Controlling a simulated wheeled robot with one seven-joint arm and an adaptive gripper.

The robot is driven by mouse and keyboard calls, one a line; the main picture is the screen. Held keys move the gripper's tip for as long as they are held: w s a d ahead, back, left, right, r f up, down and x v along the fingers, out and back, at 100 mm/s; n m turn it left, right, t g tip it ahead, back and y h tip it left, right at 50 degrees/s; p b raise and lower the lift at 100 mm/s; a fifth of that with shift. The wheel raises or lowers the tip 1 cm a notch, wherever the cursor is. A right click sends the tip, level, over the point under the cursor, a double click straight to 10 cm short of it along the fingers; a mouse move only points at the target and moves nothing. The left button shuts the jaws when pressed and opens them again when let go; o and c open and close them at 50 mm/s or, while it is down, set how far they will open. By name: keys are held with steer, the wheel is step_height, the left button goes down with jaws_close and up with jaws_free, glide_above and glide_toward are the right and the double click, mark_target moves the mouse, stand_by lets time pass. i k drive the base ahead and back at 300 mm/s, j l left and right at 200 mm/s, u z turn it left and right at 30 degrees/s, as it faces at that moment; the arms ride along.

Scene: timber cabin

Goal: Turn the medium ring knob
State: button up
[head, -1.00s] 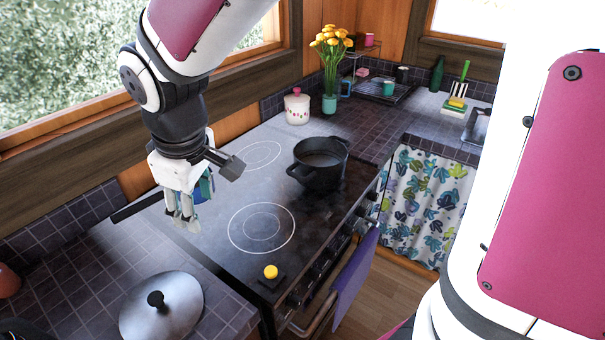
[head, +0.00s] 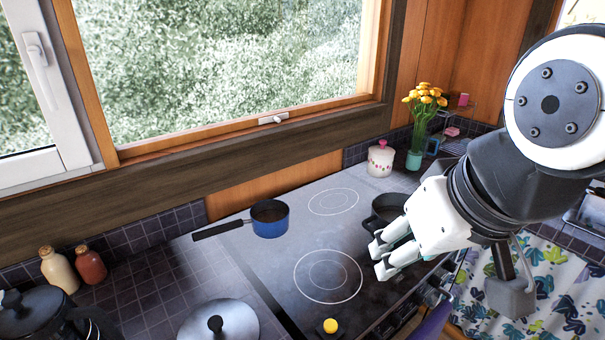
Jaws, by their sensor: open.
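The stove's control knobs (head: 432,297) show in part along the front edge of the stove (head: 300,215), at the lower right. They are small and partly hidden by my gripper and arm, and I cannot tell which is the medium ring knob. My gripper (head: 380,259) is open and empty. In the picture its fingers point left, just below the black pot and right of the nearer ring, with the knobs to the lower right of the fingers.
A black pot (head: 381,222) stands on the cooktop, partly behind my gripper. A blue saucepan (head: 270,221) stands at the back left. A yellow button (head: 330,326) is at the front left corner, and a metal lid (head: 240,320) lies on the left counter. A purple cloth (head: 432,322) hangs in front.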

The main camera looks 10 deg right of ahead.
mark_target(436, 282)
steer(key=z, duration=0.95)
steer(key=k+l+u, duration=0.15)
steer(key=l, duration=0.15)
steer(key=l+u, duration=0.15)
steer(key=l, duration=0.15)
